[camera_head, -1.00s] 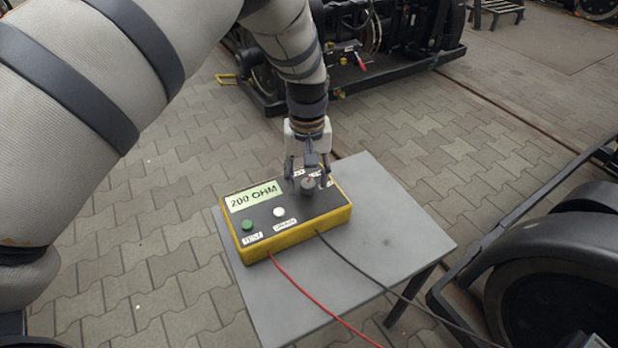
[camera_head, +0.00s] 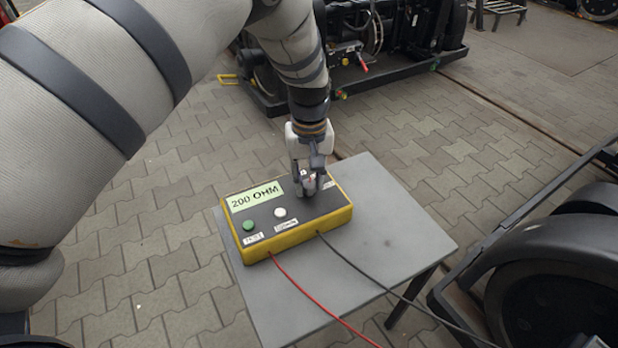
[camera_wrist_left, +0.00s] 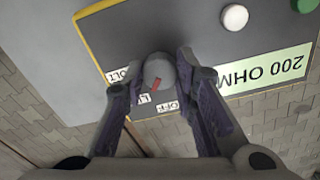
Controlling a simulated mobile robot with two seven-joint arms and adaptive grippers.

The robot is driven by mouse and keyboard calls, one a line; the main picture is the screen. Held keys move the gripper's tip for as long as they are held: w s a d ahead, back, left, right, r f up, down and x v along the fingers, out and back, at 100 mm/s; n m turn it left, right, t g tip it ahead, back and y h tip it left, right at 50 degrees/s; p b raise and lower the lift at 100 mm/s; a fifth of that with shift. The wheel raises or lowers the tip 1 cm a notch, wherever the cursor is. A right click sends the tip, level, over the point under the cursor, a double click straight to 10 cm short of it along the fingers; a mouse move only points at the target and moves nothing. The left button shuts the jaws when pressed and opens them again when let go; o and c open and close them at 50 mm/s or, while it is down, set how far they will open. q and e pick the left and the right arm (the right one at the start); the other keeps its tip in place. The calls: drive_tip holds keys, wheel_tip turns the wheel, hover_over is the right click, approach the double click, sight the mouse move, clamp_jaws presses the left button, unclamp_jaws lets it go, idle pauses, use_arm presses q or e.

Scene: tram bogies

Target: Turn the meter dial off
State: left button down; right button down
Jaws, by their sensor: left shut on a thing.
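The yellow-edged meter (camera_head: 285,237) lies on a small grey table, its display (camera_head: 254,195) reading "200 OHM". The grey round dial (camera_wrist_left: 158,70) shows in the left wrist view between the fingers of my left gripper (camera_wrist_left: 160,66). The gripper is shut on the dial from above. The dial's red mark (camera_wrist_left: 155,83) slants down-left in that view, toward a partly hidden label. An "OFF" label (camera_wrist_left: 168,106) is beside it, and a label ending in "OLT" is on the other side. In the head view my left gripper (camera_head: 308,188) mostly hides the dial.
A green button (camera_head: 248,225) and a white button (camera_head: 280,213) are on the meter's face. A red lead (camera_head: 318,308) and a black lead (camera_head: 365,268) run from its front edge. The table (camera_head: 395,235) is otherwise bare. Bogies stand behind and at the right.

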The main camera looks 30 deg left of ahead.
sight(309, 183)
use_arm(q)
drive_tip(key=n, duration=0.4)
drive_tip(key=shift+n, duration=1.8)
drive_tip(key=c, duration=1.3)
unclamp_jaws()
wheel_tip(309, 183, up, 12)
